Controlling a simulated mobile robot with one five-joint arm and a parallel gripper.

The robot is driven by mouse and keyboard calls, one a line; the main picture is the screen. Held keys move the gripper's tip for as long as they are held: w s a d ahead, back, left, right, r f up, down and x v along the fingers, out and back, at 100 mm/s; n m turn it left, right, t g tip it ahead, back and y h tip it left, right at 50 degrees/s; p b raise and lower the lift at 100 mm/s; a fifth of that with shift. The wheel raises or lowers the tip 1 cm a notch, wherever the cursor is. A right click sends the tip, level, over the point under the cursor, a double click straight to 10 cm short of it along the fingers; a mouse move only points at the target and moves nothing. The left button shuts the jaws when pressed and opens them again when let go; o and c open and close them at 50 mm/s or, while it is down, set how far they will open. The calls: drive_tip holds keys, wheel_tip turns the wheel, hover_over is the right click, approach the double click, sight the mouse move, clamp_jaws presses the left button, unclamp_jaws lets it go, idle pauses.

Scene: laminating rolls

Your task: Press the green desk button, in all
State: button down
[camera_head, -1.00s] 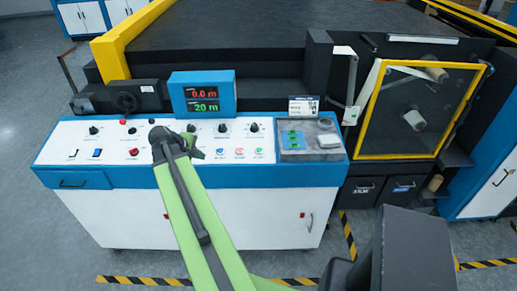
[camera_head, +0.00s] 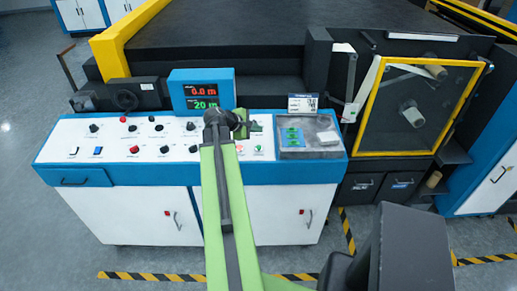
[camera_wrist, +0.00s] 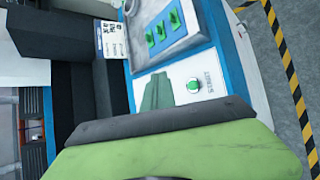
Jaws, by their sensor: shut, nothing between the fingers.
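The green desk button (camera_head: 258,148) is a small round button at the right end of the front row on the white sloped control panel (camera_head: 62,141). In the wrist view the green button (camera_wrist: 193,86) shows in a pale ring beside a printed label, clear of my gripper. My gripper (camera_head: 255,125) is over the right part of the panel, just behind the button in the head view. In the wrist view my gripper (camera_wrist: 157,91) is a shut grey-green tip to the left of the button, apart from it in the picture. Its height above the panel is hard to tell.
A red button (camera_head: 240,149) sits left of the green one. A grey tray (camera_head: 318,150) with a blue card with green marks (camera_head: 292,137) lies to the right. A blue display box (camera_head: 203,90) reading 0.0 m and 20 m stands behind the panel.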

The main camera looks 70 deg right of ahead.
sight(259, 147)
drive_tip(key=f+b, duration=0.2)
drive_tip(key=d+f+b, duration=0.1)
drive_tip(key=f+b, duration=0.5)
drive_tip(key=shift+w+d+f, duration=0.2)
drive_tip(key=shift+w+f, duration=0.05)
idle(1.6)
drive_tip(key=shift+w+f+b, duration=0.1)
drive_tip(key=shift+f+b, duration=0.25)
drive_tip(key=shift+b, duration=0.05)
